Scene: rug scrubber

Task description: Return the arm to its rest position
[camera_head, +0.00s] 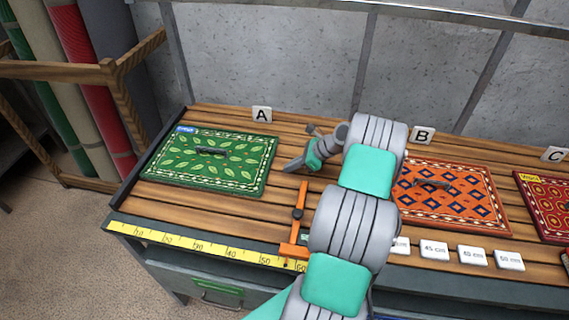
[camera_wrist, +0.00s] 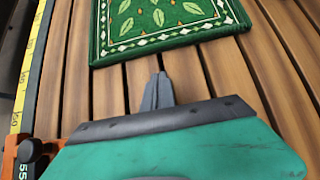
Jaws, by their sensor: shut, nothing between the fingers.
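My gripper (camera_head: 292,165) hangs over the slatted wooden table between the green rug and the orange rug. Its fingers are together and empty, and they point left toward the green rug. In the wrist view my gripper's fingertips (camera_wrist: 158,80) show shut above bare slats, just short of the green rug's edge. My arm reaches up from the bottom of the head view, bent at the elbow, and hides part of the table and the left edge of the orange rug.
A green leaf-patterned rug (camera_head: 177,163) with a dark handle lies under label A. An orange rug (camera_head: 470,190) lies by label B, a red rug (camera_head: 545,203) by C. An orange slide gauge (camera_head: 303,200) stands at the yellow ruler (camera_head: 180,240). Several white length tiles (camera_head: 434,250) line the front edge.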

